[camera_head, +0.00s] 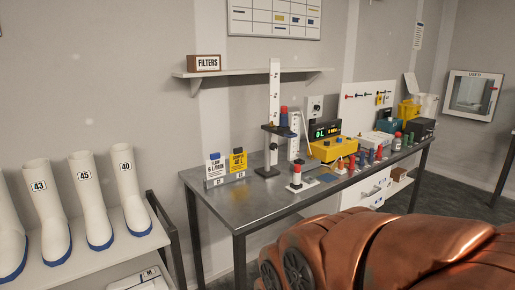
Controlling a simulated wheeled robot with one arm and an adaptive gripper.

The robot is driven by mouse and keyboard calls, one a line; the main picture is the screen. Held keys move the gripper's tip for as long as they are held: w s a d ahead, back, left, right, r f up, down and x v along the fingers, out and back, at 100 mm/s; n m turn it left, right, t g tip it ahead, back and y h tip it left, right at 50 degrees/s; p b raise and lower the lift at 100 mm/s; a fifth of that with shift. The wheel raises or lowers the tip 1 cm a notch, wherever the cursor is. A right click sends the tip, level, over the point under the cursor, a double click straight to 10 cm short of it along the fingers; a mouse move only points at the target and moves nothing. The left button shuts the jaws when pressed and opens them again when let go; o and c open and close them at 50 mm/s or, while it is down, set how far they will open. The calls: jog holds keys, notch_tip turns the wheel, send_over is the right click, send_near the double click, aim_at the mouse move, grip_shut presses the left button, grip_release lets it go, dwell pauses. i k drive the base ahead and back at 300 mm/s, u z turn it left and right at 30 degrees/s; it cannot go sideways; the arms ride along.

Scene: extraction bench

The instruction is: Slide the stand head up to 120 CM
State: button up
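The stand is a white upright post (274,82) with dark marks, on a dark base (267,171) near the back of the metal bench. The marks are too small to read. The stand head (277,131) is a dark bracket around the post, roughly halfway up or a little above. My gripper is not in view.
The bench (230,207) has free room at its front left. Sign cards (226,169) stand left of the stand. A yellow instrument (333,149) and several small bottles stand to the right. A wall shelf (245,72) with a FILTERS box (204,63) is behind the post top.

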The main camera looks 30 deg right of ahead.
aim_at(285, 132)
jog(key=z, duration=1.05)
jog(key=i, duration=1.45)
jog(key=u, duration=0.5)
